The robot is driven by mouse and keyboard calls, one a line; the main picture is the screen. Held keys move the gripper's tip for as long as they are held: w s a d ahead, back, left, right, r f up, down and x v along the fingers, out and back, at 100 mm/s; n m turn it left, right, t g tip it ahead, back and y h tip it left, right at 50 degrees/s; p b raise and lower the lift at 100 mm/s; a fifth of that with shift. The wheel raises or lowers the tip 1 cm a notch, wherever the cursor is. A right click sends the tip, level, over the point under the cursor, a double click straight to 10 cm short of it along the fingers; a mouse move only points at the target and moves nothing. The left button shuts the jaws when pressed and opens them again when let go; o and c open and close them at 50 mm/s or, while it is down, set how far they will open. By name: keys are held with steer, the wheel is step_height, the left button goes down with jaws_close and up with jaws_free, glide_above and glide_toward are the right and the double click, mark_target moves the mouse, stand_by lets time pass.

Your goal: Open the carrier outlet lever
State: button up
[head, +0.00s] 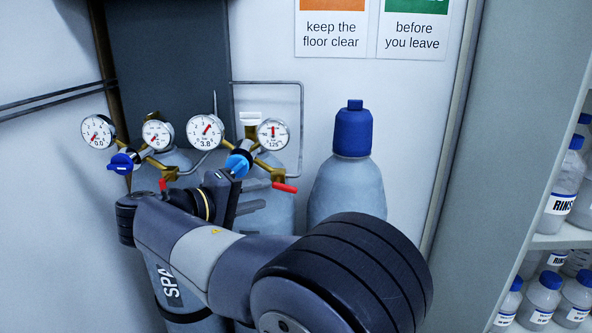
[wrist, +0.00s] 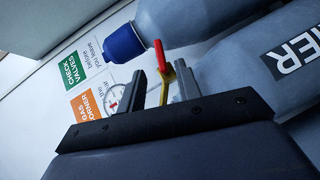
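The carrier cylinder (wrist: 245,75) shows in the wrist view, its label partly cut off and ending in "ER". The right regulator in the head view has a blue knob (head: 238,163), two round gauges and a lever with a red handle (head: 285,187) pointing right. In the wrist view the red lever (wrist: 158,53) stands between the fingers of my gripper (wrist: 161,88), with a yellow part below it. The fingers are apart and I see no clear contact. In the head view my gripper (head: 262,198) is just below and left of the red handle.
A second regulator with a blue knob (head: 122,163) and its own red lever (head: 163,185) sits left, above a cylinder (head: 160,290) marked "SPA". A blue-capped cylinder (head: 346,190) stands right. A bottle shelf (head: 560,241) is at far right.

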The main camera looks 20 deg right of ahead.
mark_target(286, 190)
steer(key=p+x, duration=0.2)
steer(key=x, duration=0.8)
steer(key=shift+d, duration=0.25)
jaws_close()
